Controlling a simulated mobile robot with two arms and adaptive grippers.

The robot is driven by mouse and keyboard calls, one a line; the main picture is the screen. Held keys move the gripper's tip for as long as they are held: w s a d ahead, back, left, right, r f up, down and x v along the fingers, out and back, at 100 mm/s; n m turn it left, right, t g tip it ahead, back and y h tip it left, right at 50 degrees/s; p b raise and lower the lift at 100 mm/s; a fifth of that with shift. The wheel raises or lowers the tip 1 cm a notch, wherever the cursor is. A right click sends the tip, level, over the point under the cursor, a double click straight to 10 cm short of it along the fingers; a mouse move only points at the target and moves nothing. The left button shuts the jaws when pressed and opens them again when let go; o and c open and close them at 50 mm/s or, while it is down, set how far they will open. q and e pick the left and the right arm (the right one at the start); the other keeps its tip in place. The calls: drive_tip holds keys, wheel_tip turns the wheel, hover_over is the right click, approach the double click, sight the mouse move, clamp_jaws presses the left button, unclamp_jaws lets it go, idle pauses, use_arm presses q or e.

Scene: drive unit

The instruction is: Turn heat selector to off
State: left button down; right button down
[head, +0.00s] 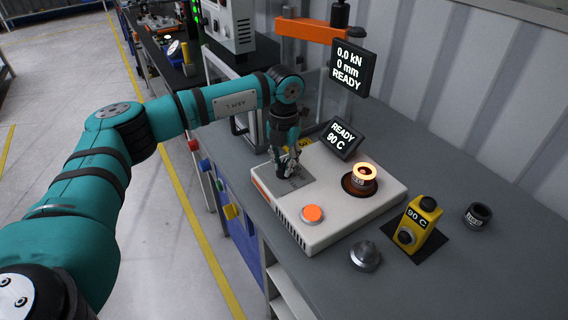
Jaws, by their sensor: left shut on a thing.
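The pale heater unit (350,215) lies on the grey bench with an orange button and a glowing ring (363,173) on top. Its small display (342,138) reads READY 90 C. My left gripper (286,172) points down at the unit's back-left part and is shut on the heat selector there. The fingers hide nearly all of the selector, so its pointer and setting cannot be read. A dark grey plate shows around the fingers. My right gripper is not in view.
A yellow device (417,222) marked 90 C stands right of the unit, with a metal cone-shaped part (365,256) in front and a dark ring (478,215) farther right. A press with an orange arm (313,30) and a display (351,70) stands behind. The bench's right front is clear.

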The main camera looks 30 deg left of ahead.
sight(284, 163)
use_arm(q)
drive_tip(key=n, duration=0.5)
drive_tip(key=shift+r+n, duration=0.1)
drive_tip(key=shift+n, duration=0.2)
drive_tip(key=n, duration=0.5)
drive_tip(key=shift+n, duration=0.3)
drive_tip(key=c, duration=1.3)
unclamp_jaws()
wheel_tip(284, 163, up, 12)
